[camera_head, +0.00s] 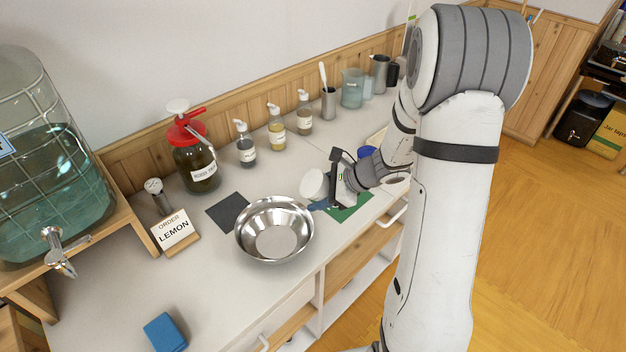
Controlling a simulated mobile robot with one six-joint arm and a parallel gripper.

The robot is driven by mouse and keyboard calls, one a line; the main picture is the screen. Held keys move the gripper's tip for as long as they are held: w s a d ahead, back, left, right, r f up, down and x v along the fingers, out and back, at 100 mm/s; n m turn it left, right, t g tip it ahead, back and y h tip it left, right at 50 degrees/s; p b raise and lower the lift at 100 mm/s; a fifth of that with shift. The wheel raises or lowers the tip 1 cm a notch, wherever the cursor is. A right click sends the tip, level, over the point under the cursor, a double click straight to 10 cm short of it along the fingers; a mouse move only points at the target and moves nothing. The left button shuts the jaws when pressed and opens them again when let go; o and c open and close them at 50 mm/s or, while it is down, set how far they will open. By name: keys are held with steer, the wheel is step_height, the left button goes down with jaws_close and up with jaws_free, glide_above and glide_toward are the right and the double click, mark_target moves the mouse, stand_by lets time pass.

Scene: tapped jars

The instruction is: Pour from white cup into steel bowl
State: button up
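The white cup (313,185) is at my gripper (325,192), just behind and right of the steel bowl. It looks tilted and held by the gripper, with the fingers partly hidden by the cup and the gripper body. The steel bowl (253,238) stands upright on the counter, in front and to the left of the cup. A pale grey round area shows at its bottom; I cannot tell whether it is contents or bare metal.
A dark mat (229,212) lies left of the bowl and a green mat (350,207) lies under my gripper. Pump bottles (277,133) and a red-topped jar (196,165) stand behind. A blue cloth (165,333) lies in front. The counter's front left is mostly clear.

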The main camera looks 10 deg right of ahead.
steer(key=f+h+p, duration=0.2)
steer(key=shift+n+h, duration=0.3)
steer(key=shift+h, duration=0.1)
steer(key=shift+d, duration=0.1)
steer(key=shift+s+d+f+n+h+b, duration=0.1)
steer(key=shift+n+h+b, duration=0.05)
steer(key=shift+h, duration=0.45)
steer(key=shift+f+n+h+b, duration=0.1)
steer(key=shift+n+h+b, duration=0.05)
steer(key=shift+h, duration=0.45)
steer(key=shift+s, duration=0.1)
steer(key=shift+d+f, duration=0.1)
steer(key=shift+f, duration=0.05)
stand_by(1.0)
